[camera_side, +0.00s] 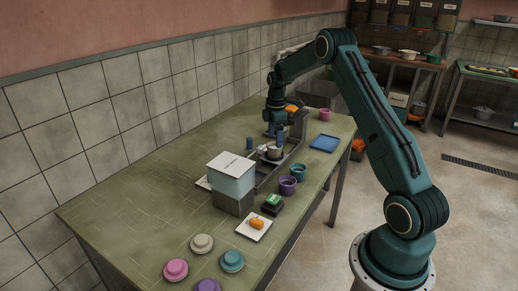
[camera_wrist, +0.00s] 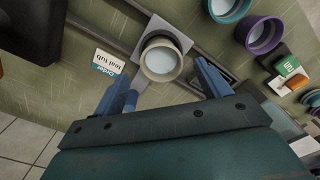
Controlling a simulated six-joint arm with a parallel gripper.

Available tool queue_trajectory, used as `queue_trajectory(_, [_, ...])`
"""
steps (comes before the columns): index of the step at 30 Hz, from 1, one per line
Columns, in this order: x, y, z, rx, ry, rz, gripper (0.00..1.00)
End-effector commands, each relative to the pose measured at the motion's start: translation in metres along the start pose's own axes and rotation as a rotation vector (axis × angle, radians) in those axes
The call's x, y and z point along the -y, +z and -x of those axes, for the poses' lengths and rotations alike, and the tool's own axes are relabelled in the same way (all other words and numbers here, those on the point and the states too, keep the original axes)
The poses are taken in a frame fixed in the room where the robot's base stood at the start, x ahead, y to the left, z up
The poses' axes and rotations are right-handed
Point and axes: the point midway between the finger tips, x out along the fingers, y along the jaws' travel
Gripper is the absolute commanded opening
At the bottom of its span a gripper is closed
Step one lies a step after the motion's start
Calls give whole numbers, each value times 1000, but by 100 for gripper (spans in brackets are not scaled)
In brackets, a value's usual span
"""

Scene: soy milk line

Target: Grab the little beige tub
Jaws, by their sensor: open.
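The small beige tub (camera_wrist: 150,70) stands upright on a grey square plate (camera_wrist: 179,36) in the wrist view, with something white inside. In the side view the tub (camera_side: 274,154) shows small, below my gripper. My gripper (camera_side: 273,131) points down above it, jaws apart. In the wrist view the two blue fingers of my gripper (camera_wrist: 163,68) are on either side of the tub's near part, with nothing held. I cannot tell how much height is left between fingertips and rim.
A box-shaped tank (camera_side: 231,180) stands beside the line. A purple tub (camera_side: 288,187), a teal tub (camera_side: 299,173) and a green-button box (camera_side: 272,204) are close by. Several coloured lids, including a pink one (camera_side: 176,270), lie at the front.

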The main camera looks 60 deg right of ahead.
Motion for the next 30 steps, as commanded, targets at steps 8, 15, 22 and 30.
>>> queue_trajectory(8, [1, 0, -7, 0, -3, 0, 76])
queue_trajectory(15, [3, -2, -34, 1, -4, 0, 76])
queue_trajectory(22, [2, -1, -51, 1, -2, 0, 76])
queue_trajectory(30, [2, -1, -52, 1, -1, 0, 76])
